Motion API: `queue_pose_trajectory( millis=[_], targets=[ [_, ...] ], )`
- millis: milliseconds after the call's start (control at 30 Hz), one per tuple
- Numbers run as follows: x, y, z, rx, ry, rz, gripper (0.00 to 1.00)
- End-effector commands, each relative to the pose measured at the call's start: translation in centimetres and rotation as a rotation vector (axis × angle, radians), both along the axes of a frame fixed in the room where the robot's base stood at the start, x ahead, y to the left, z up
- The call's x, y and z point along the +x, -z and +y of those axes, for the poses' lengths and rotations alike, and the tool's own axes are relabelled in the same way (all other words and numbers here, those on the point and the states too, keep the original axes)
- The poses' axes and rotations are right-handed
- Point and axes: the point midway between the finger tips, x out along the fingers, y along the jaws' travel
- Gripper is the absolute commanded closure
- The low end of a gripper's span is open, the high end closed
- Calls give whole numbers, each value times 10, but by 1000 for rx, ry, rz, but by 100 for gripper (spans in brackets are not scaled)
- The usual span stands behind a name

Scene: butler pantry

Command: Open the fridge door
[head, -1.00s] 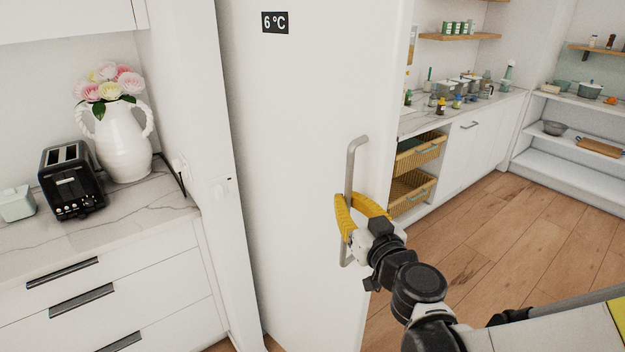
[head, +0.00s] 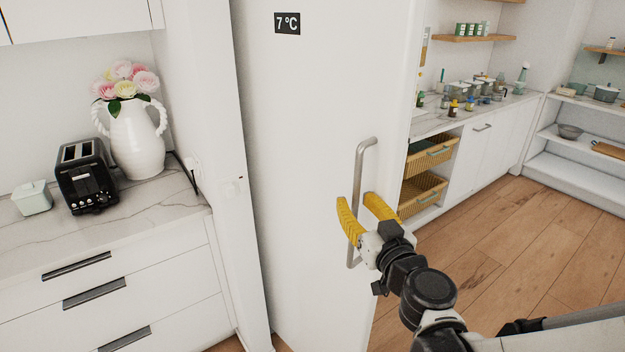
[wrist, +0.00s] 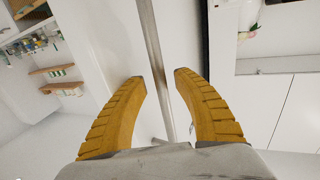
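The white fridge door (head: 305,150) fills the middle of the head view, with a black display (head: 287,23) reading 7 °C near its top. A grey vertical bar handle (head: 366,160) is on its right side. My gripper (head: 355,198) is at the lower half of the handle, its yellow fingers spread on either side of the bar. In the wrist view, the bar (wrist: 151,35) runs between the two fingers (wrist: 160,77) with gaps beside it, so the gripper is open around it. How far the door stands from its frame is hard to tell.
To the left, a counter (head: 150,215) bears a black toaster (head: 85,178) and a white flower vase (head: 137,140). Behind the door at right are a counter with wicker drawers (head: 425,193) and open shelves (head: 580,150). Wooden floor (head: 500,250) at right is clear.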

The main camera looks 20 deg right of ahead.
Motion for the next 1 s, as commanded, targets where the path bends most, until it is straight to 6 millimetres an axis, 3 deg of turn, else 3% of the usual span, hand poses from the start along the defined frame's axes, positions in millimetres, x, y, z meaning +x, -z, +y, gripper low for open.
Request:
queue_pose_trajectory(
  millis=[333,500,1000],
  targets=[
    [-52,1,-3,0,4,1,64],
    [-68,0,-3,0,3,1,64],
    [-72,1,2,0,-16,11,64]
  ],
)
